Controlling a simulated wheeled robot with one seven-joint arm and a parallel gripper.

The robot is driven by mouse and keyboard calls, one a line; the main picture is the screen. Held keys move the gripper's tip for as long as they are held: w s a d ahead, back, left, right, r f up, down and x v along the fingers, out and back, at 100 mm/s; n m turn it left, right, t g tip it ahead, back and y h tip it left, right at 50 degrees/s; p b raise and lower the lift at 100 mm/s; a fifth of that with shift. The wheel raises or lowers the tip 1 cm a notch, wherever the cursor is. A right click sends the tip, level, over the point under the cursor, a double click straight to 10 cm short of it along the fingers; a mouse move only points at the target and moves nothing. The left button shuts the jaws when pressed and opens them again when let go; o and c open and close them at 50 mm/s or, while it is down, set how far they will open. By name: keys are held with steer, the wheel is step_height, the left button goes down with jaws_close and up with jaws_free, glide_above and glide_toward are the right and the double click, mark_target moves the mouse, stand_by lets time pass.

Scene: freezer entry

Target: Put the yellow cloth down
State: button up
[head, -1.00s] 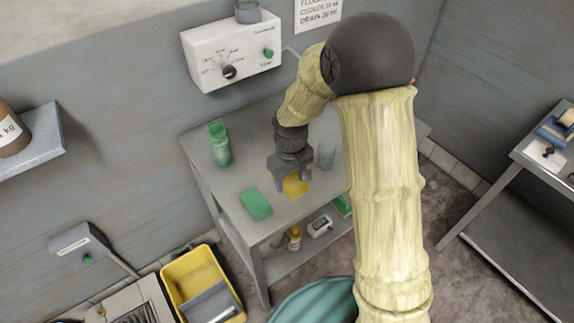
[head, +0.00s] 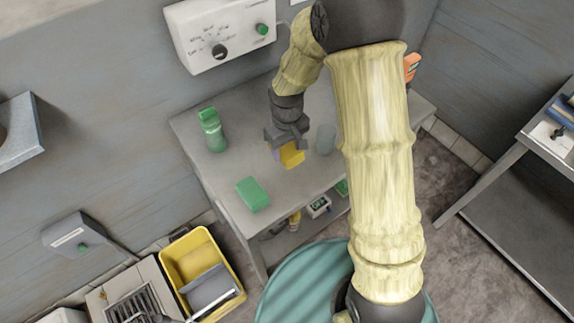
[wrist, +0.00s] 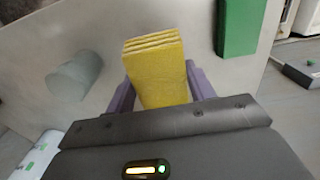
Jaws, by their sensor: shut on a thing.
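The yellow cloth (head: 292,155) is a small folded stack at my gripper, over the grey table (head: 225,168). In the wrist view the folded cloth (wrist: 157,70) sits between my gripper's two purple fingers (wrist: 160,95), its layered edge pointing away from me. My gripper (head: 283,153) is shut on the cloth, pointing down. I cannot tell whether the cloth touches the tabletop.
A green block (head: 253,194) lies nearer the table's front. A green bottle (head: 212,131) stands at the left and a clear glass (head: 325,139) right of my gripper. A yellow bucket (head: 203,272) is on the floor. Bare tabletop shows between bottle and block.

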mark_target(286, 172)
steer(key=f, duration=0.4)
steer(key=shift+s+a+p, duration=0.1)
steer(key=shift+a+p, duration=0.1)
steer(key=shift+p, duration=0.1)
steer(key=shift+d+f, duration=0.1)
steer(key=shift+d, duration=0.15)
steer(key=shift+a+f+p, duration=0.1)
steer(key=shift+f+p, duration=0.3)
steer(key=shift+f, duration=1.65)
steer(key=shift+f, duration=0.25)
steer(key=o, duration=1)
steer(key=shift+c, duration=0.2)
steer(key=shift+s, duration=0.1)
steer(key=shift+s+r, duration=0.1)
